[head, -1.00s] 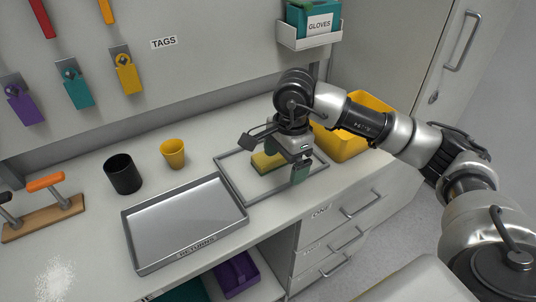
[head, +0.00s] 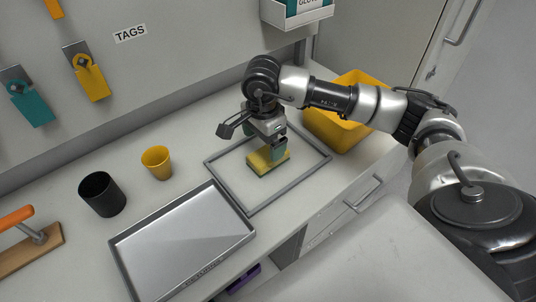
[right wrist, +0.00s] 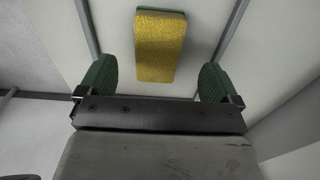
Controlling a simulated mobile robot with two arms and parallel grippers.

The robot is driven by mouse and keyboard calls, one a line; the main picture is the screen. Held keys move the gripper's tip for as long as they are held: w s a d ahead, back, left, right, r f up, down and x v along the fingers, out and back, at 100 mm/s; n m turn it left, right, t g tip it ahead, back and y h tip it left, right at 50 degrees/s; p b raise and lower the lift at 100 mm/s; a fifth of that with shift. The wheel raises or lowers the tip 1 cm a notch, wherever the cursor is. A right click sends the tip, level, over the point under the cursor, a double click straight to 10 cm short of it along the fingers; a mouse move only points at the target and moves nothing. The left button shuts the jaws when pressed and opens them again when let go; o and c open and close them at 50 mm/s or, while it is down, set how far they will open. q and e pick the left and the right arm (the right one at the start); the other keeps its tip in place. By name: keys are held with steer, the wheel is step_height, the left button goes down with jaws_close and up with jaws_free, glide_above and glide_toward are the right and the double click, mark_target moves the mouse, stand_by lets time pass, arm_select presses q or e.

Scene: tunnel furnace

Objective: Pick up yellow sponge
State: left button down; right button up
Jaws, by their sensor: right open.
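The yellow sponge (head: 257,163), with a green layer underneath, lies inside a grey rectangular frame (head: 309,177) on the counter. My right gripper (head: 265,143) is over the sponge, pointing down, and partly covers it. In the right wrist view the sponge (right wrist: 160,48) is seen beyond the open green fingertips of the gripper (right wrist: 157,79), lined up with the gap between them. Nothing is held. Whether the fingertips reach down to the sponge's height cannot be told. My left gripper is not in view.
A grey metal tray (head: 185,243) is in front and left of the frame. A yellow cup (head: 156,163) and a black cup (head: 102,195) stand left. A yellow bin (head: 345,132) is behind my right arm. Tags hang on the back panel.

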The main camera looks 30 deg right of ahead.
mark_target(268, 153)
steer(key=shift+f, duration=0.35)
steer(key=f, duration=0.2)
steer(key=d+f+p, duration=0.1)
steer(key=f, duration=0.1)
steer(key=shift+s+d+f, duration=0.1)
steer(key=shift+s+d, duration=0.05)
steer(key=shift+s, duration=0.05)
steer(key=shift+w+f, duration=0.1)
steer(key=shift+f, duration=0.3)
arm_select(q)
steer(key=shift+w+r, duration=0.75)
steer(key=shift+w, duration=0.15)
arm_select(e)
steer(key=shift+c, duration=0.2)
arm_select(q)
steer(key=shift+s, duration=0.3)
arm_select(e)
steer(key=c, duration=0.9)
